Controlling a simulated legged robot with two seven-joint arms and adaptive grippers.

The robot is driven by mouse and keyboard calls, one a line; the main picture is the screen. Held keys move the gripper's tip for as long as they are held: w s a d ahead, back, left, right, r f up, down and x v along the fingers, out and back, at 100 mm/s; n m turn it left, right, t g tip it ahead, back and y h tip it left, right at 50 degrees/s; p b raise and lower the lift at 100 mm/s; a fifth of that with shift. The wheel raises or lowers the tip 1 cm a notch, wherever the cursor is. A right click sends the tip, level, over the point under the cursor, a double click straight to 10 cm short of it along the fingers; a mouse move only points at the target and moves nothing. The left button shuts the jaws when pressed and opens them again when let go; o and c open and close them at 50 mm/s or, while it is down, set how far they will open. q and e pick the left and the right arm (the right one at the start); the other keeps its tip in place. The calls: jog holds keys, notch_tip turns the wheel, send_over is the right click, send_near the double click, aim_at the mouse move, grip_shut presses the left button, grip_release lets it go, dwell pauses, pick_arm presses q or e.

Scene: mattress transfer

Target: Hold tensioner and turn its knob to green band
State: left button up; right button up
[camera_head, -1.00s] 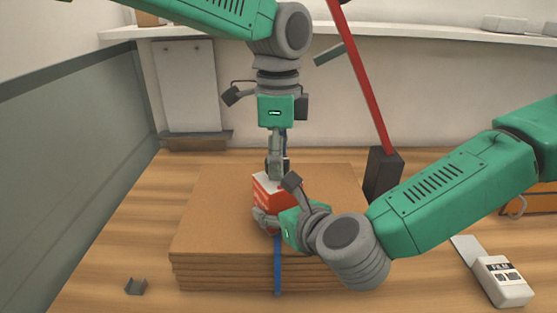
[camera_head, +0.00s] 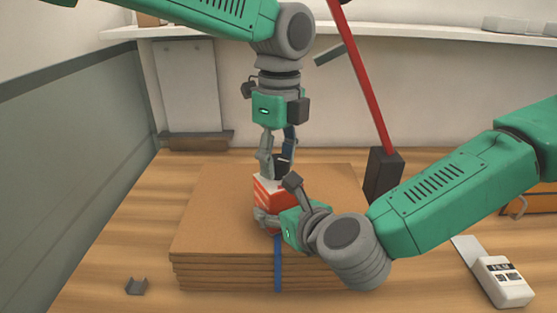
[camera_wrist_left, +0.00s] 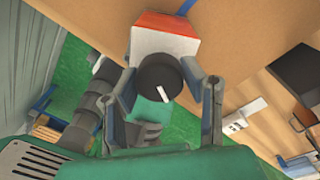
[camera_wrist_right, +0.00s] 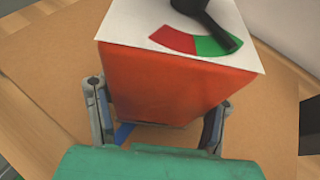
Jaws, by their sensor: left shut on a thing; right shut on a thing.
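The tensioner (camera_head: 270,192), an orange-red box with a white top, stands on a stack of brown boards (camera_head: 215,205). My right gripper (camera_head: 276,202) is shut on its body low down, one finger on each side in the right wrist view. My left gripper (camera_head: 277,170) comes down from above and is shut on the round black knob (camera_wrist_left: 160,78), whose white mark points down and slightly right in the left wrist view. The right wrist view shows the dial's red band (camera_wrist_right: 172,39) and green band (camera_wrist_right: 213,47). A dark part lies over the green band; I cannot tell whether it is pointer or fingertip.
A blue strap (camera_head: 278,270) runs down the stack's front. A red pole (camera_head: 362,85) with a dark block (camera_head: 383,172) stands behind right. A white box marked FILM (camera_head: 503,281) lies at right, a small grey bracket (camera_head: 136,286) at left.

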aim_at(279, 157)
pick_arm(q)
jog(key=shift+w+a+r, duration=0.1)
jog(key=shift+w+a, duration=0.1)
jog(key=o, duration=1.1)
jog(key=shift+o, duration=0.2)
jog(key=shift+s+d, duration=0.1)
pick_arm(e)
jog(key=shift+r, duration=0.1)
pick_arm(q)
notch_tip(279, 157, up, 12)
jog(key=shift+w+d, duration=0.2)
jog(key=shift+w, duration=0.1)
pick_arm(e)
jog(key=o, duration=1.8)
